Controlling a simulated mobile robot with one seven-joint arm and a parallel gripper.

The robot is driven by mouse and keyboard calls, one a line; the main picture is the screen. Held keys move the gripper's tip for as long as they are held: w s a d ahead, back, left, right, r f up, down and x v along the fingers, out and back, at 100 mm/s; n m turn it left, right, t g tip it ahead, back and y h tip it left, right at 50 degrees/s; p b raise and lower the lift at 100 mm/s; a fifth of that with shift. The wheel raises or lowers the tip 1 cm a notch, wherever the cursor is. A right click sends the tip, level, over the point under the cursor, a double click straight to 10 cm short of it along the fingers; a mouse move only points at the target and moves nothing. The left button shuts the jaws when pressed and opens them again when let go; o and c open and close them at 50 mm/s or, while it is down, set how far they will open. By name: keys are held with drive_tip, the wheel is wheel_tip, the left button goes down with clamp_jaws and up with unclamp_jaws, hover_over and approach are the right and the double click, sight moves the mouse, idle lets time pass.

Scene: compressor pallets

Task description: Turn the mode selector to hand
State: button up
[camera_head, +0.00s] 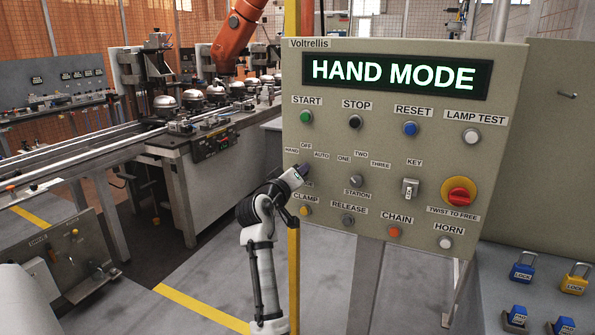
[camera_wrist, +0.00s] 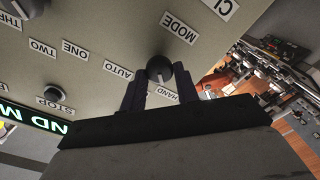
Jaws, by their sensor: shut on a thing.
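The mode selector (camera_wrist: 159,66) is a dark round knob on the control panel (camera_head: 330,222). In the wrist view it stands between the two dark fingers of my gripper (camera_wrist: 157,79), which is shut on it. A pale pointer mark on the knob faces toward my palm; its exact angle is hard to read. The HAND label (camera_wrist: 183,93) and AUTO label (camera_wrist: 118,70) lie close to the knob. In the head view my gripper (camera_head: 304,170) reaches the panel's left side and hides the knob. The green display (camera_head: 394,76) reads HAND MODE.
The station selector (camera_head: 356,181) is right of my gripper; the CLAMP button (camera_head: 305,211) is just below. A key switch (camera_head: 410,188) and a red emergency stop (camera_head: 459,194) are farther right. A yellow post (camera_head: 293,270) runs beside my arm. A conveyor line stands behind, left.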

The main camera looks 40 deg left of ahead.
idle(0.4)
drive_tip(key=o, duration=1)
drive_tip(key=shift+c, duration=0.2)
drive_tip(key=b+v, duration=0.3)
drive_tip(key=v, duration=1.1)
drive_tip(key=shift+w, duration=0.1)
